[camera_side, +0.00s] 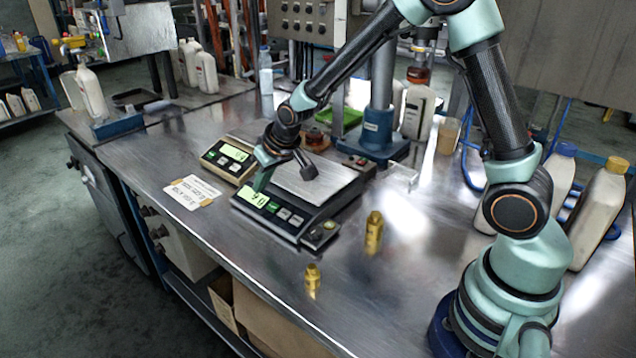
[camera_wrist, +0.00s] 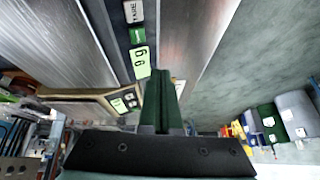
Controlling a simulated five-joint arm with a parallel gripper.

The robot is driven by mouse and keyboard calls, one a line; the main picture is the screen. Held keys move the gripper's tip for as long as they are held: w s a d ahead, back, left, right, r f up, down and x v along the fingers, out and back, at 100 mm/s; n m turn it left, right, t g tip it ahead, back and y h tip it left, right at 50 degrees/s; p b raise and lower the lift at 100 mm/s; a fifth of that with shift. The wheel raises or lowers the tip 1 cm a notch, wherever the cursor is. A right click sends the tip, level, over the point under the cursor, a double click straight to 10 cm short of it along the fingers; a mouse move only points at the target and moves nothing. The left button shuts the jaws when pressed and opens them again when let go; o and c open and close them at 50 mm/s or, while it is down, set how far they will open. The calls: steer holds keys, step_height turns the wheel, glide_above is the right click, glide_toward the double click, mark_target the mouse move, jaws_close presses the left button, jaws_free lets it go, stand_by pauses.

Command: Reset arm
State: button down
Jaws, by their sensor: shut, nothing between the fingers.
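My arm reaches over the steel table from the right in the side view. My gripper (camera_side: 262,182) points down at the front edge of the weighing scale (camera_side: 315,180), by its lit green display (camera_side: 252,197). In the wrist view my gripper (camera_wrist: 161,80) shows as shut dark green fingers with nothing held. The scale's lit display (camera_wrist: 140,62) is just beyond the fingertips there. Whether the fingertips touch the scale I cannot tell.
A second, smaller scale (camera_side: 230,155) stands to the left, with a white label card (camera_side: 192,192) in front. Two small brass fittings (camera_side: 374,228) stand on the table at right of the scale. White bottles (camera_side: 600,215) stand at the right edge. The front of the table is mostly clear.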

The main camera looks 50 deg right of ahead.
stand_by(0.5)
steer(key=s+d+r, duration=0.1)
steer(key=s+r, duration=0.6)
steer(key=s, duration=0.3)
steer(key=s+d+r, duration=0.1)
steer(key=s+r, duration=0.6)
steer(key=s, duration=0.4)
steer(key=shift+s+d+r+n, duration=0.2)
steer(key=shift+r+n, duration=0.2)
